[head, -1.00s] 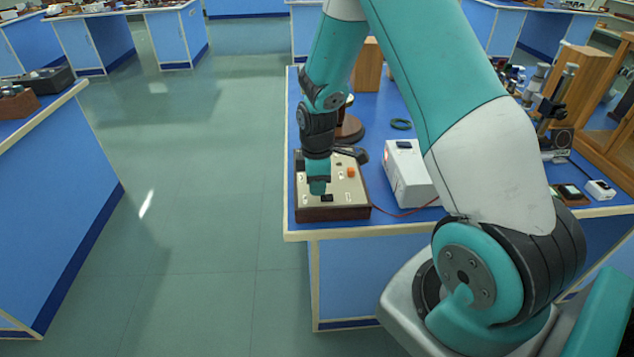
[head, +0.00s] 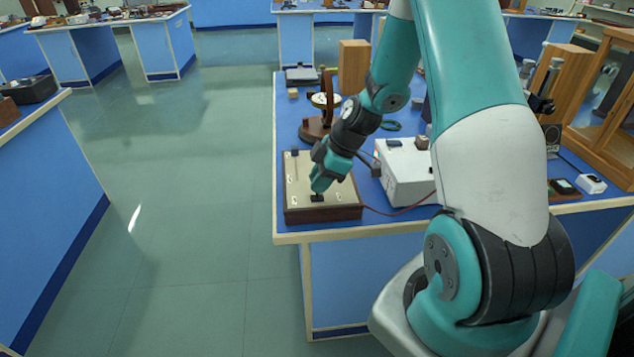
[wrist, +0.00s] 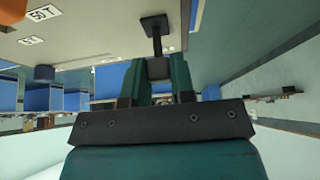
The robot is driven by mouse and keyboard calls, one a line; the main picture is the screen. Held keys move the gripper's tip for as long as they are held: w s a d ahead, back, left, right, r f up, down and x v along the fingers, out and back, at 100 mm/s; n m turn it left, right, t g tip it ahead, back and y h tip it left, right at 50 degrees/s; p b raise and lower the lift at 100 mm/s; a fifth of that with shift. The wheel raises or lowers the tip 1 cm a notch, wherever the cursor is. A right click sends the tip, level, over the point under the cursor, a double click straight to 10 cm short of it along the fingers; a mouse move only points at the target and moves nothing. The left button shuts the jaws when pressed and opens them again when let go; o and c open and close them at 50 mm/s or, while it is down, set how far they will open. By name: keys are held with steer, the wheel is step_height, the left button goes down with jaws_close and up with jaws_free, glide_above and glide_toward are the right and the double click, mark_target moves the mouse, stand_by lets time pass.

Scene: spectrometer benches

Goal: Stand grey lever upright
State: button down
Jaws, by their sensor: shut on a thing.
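The grey lever (wrist: 157,45) shows in the wrist view as a short dark stem rising from a square plate (wrist: 154,20) on the panel, with a blocky end (wrist: 158,69). It stands out from the panel face; its exact tilt is hard to judge. My gripper (wrist: 158,78) has its two teal fingers on either side of that end, shut on it. In the head view my gripper (head: 318,187) leans down from the upper right to the front of the box panel (head: 303,170). The dark lever base (head: 317,198) shows just below the fingertips; my fingers hide most of the lever.
A white box (head: 408,180) stands right of the panel, with a red cable (head: 400,212) between them. A brown stand (head: 315,130) is behind the panel, and a wooden block (head: 353,65) farther back. Floor left of the bench is clear.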

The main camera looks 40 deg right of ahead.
steer(key=c, duration=1)
jaws_free()
steer(key=shift+o, duration=0.2)
steer(key=v, duration=1.7)
steer(key=shift+r+b, duration=0.2)
steer(key=shift+b, duration=0.1)
